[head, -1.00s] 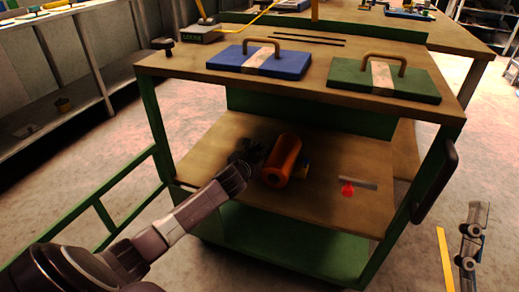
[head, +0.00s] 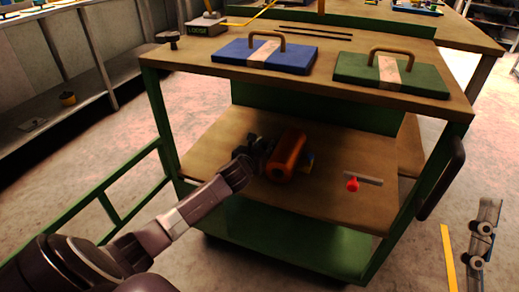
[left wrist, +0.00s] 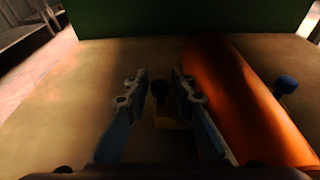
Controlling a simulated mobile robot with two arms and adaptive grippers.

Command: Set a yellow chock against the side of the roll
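An orange roll (head: 287,155) lies on the cart's lower shelf. It also fills the right of the left wrist view (left wrist: 235,95). My left gripper (left wrist: 155,90) is open, pointing down beside the roll's left side; its right finger is close along the roll. Between the fingers is a small yellowish block (left wrist: 172,122) with a dark knob, likely a chock. The fingers stand apart from its knob; whether it touches the roll is hidden. A blue knob (left wrist: 286,83) shows beyond the roll's right side, with a yellow and blue piece (head: 308,161) there in the head view. My right gripper is not visible.
A red knob (head: 352,185) by a grey strip lies right of the roll on the lower shelf (head: 220,140). The cart's top above holds a blue lidded plate (head: 240,52) and a green one (head: 350,70), both with handles. A cart post (head: 160,125) stands left.

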